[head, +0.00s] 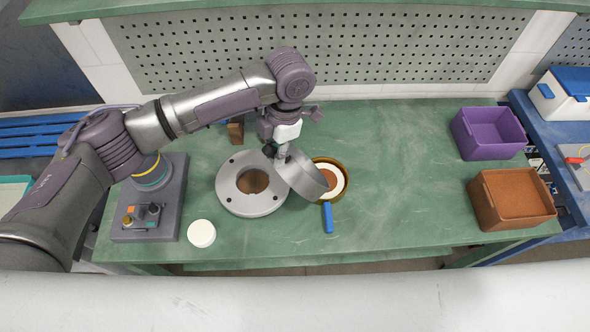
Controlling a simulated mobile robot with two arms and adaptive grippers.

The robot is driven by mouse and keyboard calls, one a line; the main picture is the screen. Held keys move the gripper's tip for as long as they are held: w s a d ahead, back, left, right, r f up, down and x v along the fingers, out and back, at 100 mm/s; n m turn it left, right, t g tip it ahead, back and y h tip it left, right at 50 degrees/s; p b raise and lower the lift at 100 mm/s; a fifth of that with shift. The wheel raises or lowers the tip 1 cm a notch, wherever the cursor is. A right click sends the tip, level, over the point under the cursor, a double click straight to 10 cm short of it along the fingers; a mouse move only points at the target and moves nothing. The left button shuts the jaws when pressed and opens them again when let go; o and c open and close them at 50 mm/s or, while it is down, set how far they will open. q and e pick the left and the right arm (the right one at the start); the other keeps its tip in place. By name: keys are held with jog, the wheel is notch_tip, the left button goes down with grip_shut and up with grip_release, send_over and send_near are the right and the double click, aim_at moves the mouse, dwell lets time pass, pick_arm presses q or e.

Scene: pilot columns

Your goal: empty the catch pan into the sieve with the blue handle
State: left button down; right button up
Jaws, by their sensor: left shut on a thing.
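My left gripper (280,150) is shut on the rim of the catch pan (305,173), a round grey metal pan. It holds the pan steeply tilted, with its lower side toward the sieve at the right. The sieve (343,192) has a brass-coloured rim, a white inside and a blue handle (328,218) pointing to the front. The pan overlaps the sieve's left part and hides it. A patch of brown material (329,180) shows in the sieve. The pan's inside is hidden, so I cannot tell what is in it. My right gripper is out of view.
A flat grey ring (232,197) with a brown centre lies left of the sieve. A control box (145,225) and a white round lid (201,233) are further left. A purple bin (488,133) and a brown bin (512,199) stand at the right. The bench between is clear.

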pick_arm(q)
jog(key=shift+w+d+r+y, duration=0.3)
jog(key=shift+w+d+r, duration=0.1)
jog(key=shift+d, duration=0.15)
jog(key=shift+w+d+g+y+b, duration=0.3)
jog(key=shift+d+b, duration=0.2)
jog(key=shift+b, duration=0.2)
jog(key=shift+w+d+r+b, duration=0.2)
jog(key=shift+d+r+b, duration=0.15)
jog(key=shift+r+b, duration=0.15)
